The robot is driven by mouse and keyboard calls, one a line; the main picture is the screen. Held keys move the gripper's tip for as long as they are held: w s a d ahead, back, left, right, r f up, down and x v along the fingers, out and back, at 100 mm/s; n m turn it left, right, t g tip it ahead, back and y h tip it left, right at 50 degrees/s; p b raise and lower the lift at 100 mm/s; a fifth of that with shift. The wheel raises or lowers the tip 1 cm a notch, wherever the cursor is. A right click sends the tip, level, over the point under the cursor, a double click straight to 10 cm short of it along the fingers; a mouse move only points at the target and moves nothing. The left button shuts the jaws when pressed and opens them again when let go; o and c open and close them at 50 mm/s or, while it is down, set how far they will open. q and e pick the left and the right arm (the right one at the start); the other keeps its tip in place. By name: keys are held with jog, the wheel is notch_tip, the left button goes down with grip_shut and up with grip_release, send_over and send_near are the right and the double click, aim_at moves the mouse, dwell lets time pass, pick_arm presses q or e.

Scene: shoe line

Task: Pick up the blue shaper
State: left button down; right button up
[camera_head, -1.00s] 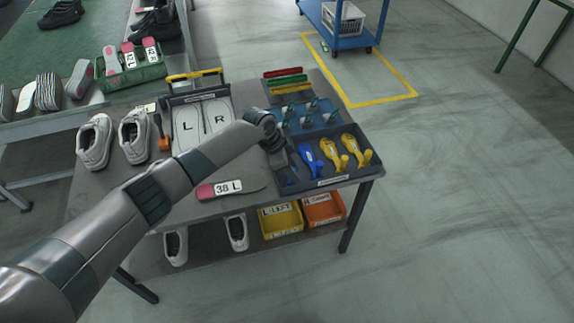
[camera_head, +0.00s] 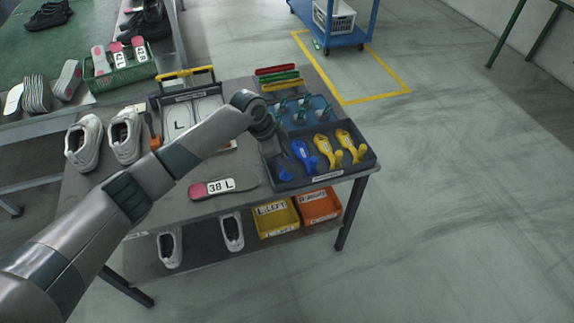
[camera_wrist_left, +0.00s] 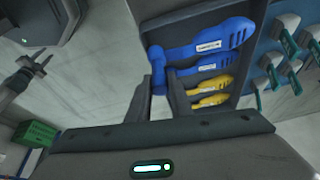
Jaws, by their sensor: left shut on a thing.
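My left gripper (camera_wrist_left: 167,88) is shut on a blue shaper (camera_wrist_left: 210,42), holding it near its knob end in the left wrist view. In the head view the arm's end covers most of this shaper, with a little blue (camera_head: 285,173) showing at the dark tray's left side. I cannot tell how far it is clear of the tray. A second blue shaper (camera_head: 304,155) and two yellow shapers (camera_head: 328,150) (camera_head: 350,144) lie in the dark tray (camera_head: 320,182). A dark gripper, seemingly my right one (camera_wrist_left: 38,62), shows small at the left of the wrist view.
A blue rack (camera_head: 312,118) with several teal-handled pieces stands behind the tray. An insole marked 38 L (camera_head: 222,186) lies on the table to the left. White shoes (camera_head: 125,137) stand farther left. Yellow (camera_head: 276,222) and orange (camera_head: 319,209) bins sit below.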

pick_arm(q)
jog(key=s+a+r+b, duration=0.1)
jog(key=s+r+b, duration=0.1)
jog(key=s+r, duration=0.4)
jog(key=s, duration=0.4)
jog(key=shift+s+r, duration=0.2)
dwell(0.3)
jog(key=s+a+r+n+t+y, duration=0.1)
jog(key=a+r+n+y, duration=0.1)
jog(key=a+r+n, duration=0.3)
jog(key=s+a+r+n+t+y+b, duration=0.1)
jog(key=a+r+n+t+y, duration=0.1)
jog(key=a+r+n, duration=0.4)
jog(key=shift+a+r+n+t+y, duration=0.25)
jog(key=shift+a+n, duration=2.45)
jog(key=shift+a, duration=1.45)
